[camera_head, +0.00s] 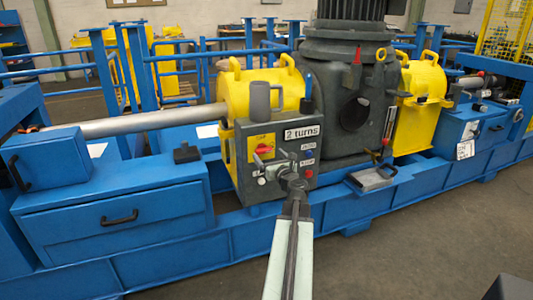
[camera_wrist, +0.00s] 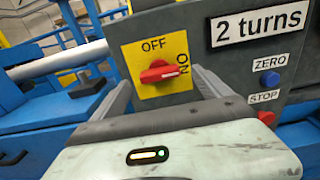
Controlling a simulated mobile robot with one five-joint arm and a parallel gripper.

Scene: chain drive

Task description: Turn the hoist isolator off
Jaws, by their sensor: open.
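The hoist isolator is a red rotary knob (camera_wrist: 159,72) on a yellow plate (camera_wrist: 148,51) marked OFF at the top and ON at the right. Its handle lies roughly level, with one end towards ON. In the head view the red knob (camera_head: 263,149) is on the front of a dark grey control box (camera_head: 240,178). My gripper (camera_wrist: 162,90) is open, one finger on each side of the knob in the wrist view. Contact with the knob cannot be told. In the head view my gripper (camera_head: 284,170) is in front of the box, below and right of the plate.
A "2 turns" sign (camera_head: 303,132), a blue ZERO button (camera_wrist: 269,78) and a red STOP button (camera_wrist: 266,117) are right of the isolator. A grey cylinder (camera_head: 260,99) stands on top of the box. A blue drawer cabinet (camera_head: 120,205) is to the left.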

